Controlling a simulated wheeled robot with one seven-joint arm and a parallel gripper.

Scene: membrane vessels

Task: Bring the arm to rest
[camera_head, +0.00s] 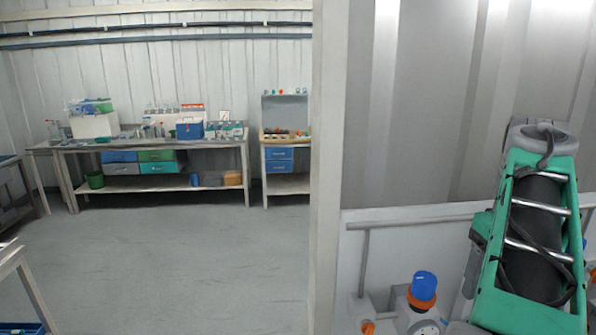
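A green-framed part with a black cylinder inside, silver bars and a grey cap with a dark cable (540,225) fills the right side of the view. It looks like a link of my own arm, raised and leaning slightly, but I cannot be sure. No fingers of my gripper show, so its state and anything in it are hidden.
A blue-capped fitting with an orange collar (423,288) stands low, left of the green-framed part. A grey rail (420,220) runs behind it. A pale post (328,160) divides the view. A workbench (160,144) stands far left, with open grey floor (190,255) before it.

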